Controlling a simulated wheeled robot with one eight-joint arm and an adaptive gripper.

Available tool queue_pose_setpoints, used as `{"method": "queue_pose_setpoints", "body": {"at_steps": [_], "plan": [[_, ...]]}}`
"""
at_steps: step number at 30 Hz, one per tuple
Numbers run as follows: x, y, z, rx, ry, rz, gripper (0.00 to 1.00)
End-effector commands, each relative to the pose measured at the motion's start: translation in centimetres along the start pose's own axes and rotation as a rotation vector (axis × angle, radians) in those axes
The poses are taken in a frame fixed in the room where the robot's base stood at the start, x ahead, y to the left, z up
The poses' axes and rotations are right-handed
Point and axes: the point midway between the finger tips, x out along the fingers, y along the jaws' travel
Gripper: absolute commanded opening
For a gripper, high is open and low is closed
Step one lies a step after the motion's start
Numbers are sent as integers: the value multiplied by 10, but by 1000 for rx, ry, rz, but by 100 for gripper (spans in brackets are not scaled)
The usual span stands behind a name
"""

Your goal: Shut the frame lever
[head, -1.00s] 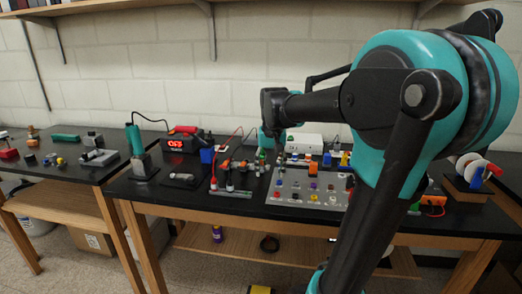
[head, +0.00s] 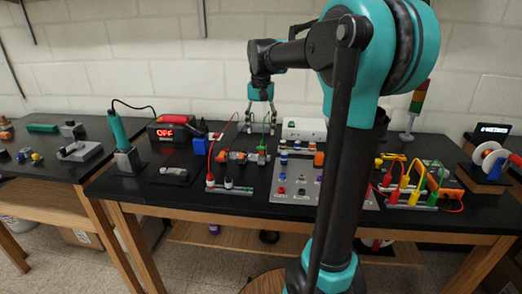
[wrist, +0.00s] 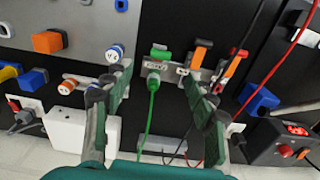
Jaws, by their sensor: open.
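My gripper (head: 261,126) hangs over the back of the black bench, fingers pointing down. In the wrist view its two fingers (wrist: 157,85) are wide apart with nothing gripped. In the head view the orange parts (head: 236,156) sit left of and in front of my gripper.
A grey panel (head: 284,200) with coloured buttons lies in front. A power supply (head: 172,131) reading OFF stands left, with a blue block (head: 199,146) beside it. A white box (head: 304,130) is close right of my gripper. Red and green cables run near the fingers.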

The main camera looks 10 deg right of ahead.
Motion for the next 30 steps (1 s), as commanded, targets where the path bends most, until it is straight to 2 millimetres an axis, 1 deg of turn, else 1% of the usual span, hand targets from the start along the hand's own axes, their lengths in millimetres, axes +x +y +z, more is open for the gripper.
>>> {"method": "queue_pose_setpoints", "body": {"at_steps": [1, 3, 9, 12, 15, 20, 27, 28, 30], "plan": [[11, 0, 0, 0, 0, 0, 57], [25, 0, 0, 0, 0, 0, 57], [62, 0, 0, 0, 0, 0, 57], [76, 0, 0, 0, 0, 0, 57], [85, 0, 0, 0, 0, 0, 57], [92, 0, 0, 0, 0, 0, 57], [93, 0, 0, 0, 0, 0, 57], [93, 0, 0, 0, 0, 0, 55], [93, 0, 0, 0, 0, 0, 47]]}}
